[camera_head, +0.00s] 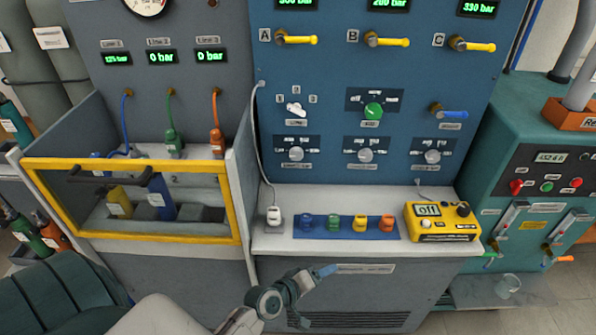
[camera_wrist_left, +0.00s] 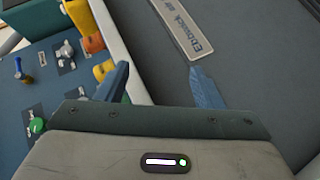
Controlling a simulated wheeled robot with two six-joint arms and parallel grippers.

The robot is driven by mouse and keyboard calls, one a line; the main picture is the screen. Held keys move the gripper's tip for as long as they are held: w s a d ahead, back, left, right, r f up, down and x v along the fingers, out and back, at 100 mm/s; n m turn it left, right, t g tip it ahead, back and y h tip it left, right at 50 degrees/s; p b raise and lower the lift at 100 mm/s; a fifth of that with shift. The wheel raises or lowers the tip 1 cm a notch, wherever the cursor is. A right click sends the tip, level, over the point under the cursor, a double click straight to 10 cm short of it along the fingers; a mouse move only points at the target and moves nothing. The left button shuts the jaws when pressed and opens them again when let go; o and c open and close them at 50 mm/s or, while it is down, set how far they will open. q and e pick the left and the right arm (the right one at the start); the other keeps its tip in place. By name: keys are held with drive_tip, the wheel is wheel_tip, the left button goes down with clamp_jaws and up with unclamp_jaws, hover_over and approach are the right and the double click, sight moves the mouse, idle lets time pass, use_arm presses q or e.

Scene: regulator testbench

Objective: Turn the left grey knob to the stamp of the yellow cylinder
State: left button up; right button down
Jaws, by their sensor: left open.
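The left grey knob (camera_head: 296,154) is on the lower row of the blue panel, left of two similar grey knobs. A yellow cylinder (camera_head: 118,199) with a white label lies tilted behind the yellow-framed window at the left; its stamp is too small to read. My left gripper (camera_head: 322,272) is in front of the lower cabinet, below the shelf and apart from the knob. In the left wrist view its two blue fingers (camera_wrist_left: 160,82) are spread, with nothing between them. That view also shows a grey knob (camera_wrist_left: 65,51); I cannot tell which one. My right gripper is out of view.
On the shelf stand a blue mat (camera_head: 345,236) with several small coloured pieces, a white plug-like piece (camera_head: 273,215) and a yellow meter (camera_head: 441,221). A white cable (camera_head: 254,140) hangs left of the knob. Yellow levers (camera_head: 387,41) project above.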

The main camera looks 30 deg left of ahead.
sight(296, 155)
use_arm(q)
drive_tip(key=w+a+r+n+t+y, duration=0.2)
drive_tip(key=w+r+n+t, duration=0.3)
drive_tip(key=r, duration=0.4)
drive_tip(key=w+a+r+n+t+y, duration=0.1)
drive_tip(key=w+a+r+n+t, duration=0.1)
drive_tip(key=r+n, duration=0.65)
drive_tip(key=w+a+n+g+y+p, duration=0.1)
drive_tip(key=w+a+n+y, duration=0.2)
drive_tip(key=n, duration=0.4)
drive_tip(key=w+a+n+g+y+p, duration=0.1)
drive_tip(key=w+a+n+g+y, duration=0.1)
drive_tip(key=w+a+n+y, duration=0.2)
drive_tip(key=w+a+n+g+y+p, duration=0.1)
drive_tip(key=w+a+n+y, duration=0.3)
drive_tip(key=a+n, duration=0.6)
drive_tip(key=shift+w+a+r, duration=0.1)
drive_tip(key=shift+w+r, duration=0.05)
drive_tip(key=shift+w, duration=0.5)
drive_tip(key=shift+w+a+r, duration=0.1)
drive_tip(key=shift+w+r, duration=0.05)
drive_tip(key=shift+w, duration=0.45)
drive_tip(key=c, duration=1)
